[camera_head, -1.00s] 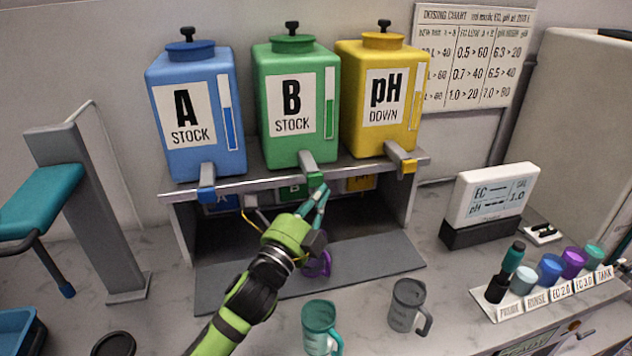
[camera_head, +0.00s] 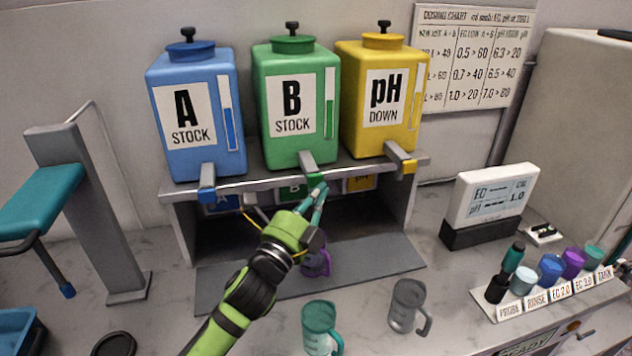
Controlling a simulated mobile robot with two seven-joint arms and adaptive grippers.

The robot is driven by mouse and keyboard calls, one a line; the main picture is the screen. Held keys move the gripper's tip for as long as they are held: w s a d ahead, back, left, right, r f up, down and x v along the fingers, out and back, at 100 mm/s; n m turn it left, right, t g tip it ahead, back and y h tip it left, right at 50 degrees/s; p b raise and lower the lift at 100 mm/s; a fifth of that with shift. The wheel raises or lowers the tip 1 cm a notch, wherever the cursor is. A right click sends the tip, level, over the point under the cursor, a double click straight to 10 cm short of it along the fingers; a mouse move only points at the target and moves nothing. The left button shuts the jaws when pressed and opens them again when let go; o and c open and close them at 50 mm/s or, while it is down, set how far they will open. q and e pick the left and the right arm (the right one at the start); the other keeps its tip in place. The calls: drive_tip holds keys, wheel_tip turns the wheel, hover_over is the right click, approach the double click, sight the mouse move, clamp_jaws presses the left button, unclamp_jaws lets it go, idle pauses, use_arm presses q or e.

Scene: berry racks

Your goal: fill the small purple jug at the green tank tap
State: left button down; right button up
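The green tank (camera_head: 298,105), marked B STOCK, stands on the shelf between the blue and yellow tanks. Its tap (camera_head: 308,164) sticks out over the shelf edge, with a green part at the end. The small purple jug (camera_head: 318,263) stands below on the grey mat, partly hidden behind my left gripper. My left gripper (camera_head: 319,194) reaches up just under the green tap, its teal fingers pointing up. The fingers look close together, and I cannot tell whether they touch the tap. My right gripper is not in view.
A blue tank (camera_head: 197,125) and a yellow tank (camera_head: 381,100) flank the green one. A teal jug (camera_head: 320,326) and a grey jug (camera_head: 408,305) stand in front of the mat (camera_head: 375,268). A meter (camera_head: 490,205) and a rack of small cups (camera_head: 549,268) are at the right.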

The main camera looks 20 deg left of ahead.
use_arm(q)
drive_tip(key=shift+w+a, duration=0.1)
drive_tip(key=shift+w, duration=0.05)
idle(0.5)
drive_tip(key=shift+w+a, duration=0.15)
drive_tip(key=shift+w, duration=0.1)
drive_tip(key=shift+w+a, duration=0.3)
drive_tip(key=shift+w, duration=0.1)
idle(0.9)
idle(2.7)
drive_tip(key=shift+s+d+p, duration=0.3)
drive_tip(key=shift+s+d, duration=0.25)
drive_tip(key=shift+s, duration=0.25)
drive_tip(key=shift+s+d+p, duration=0.2)
drive_tip(key=shift+s+d, duration=0.5)
drive_tip(key=shift+s, duration=0.35)
drive_tip(key=shift+s+d+p, duration=0.15)
drive_tip(key=shift+s+d, duration=0.55)
drive_tip(key=shift+s, duration=0.3)
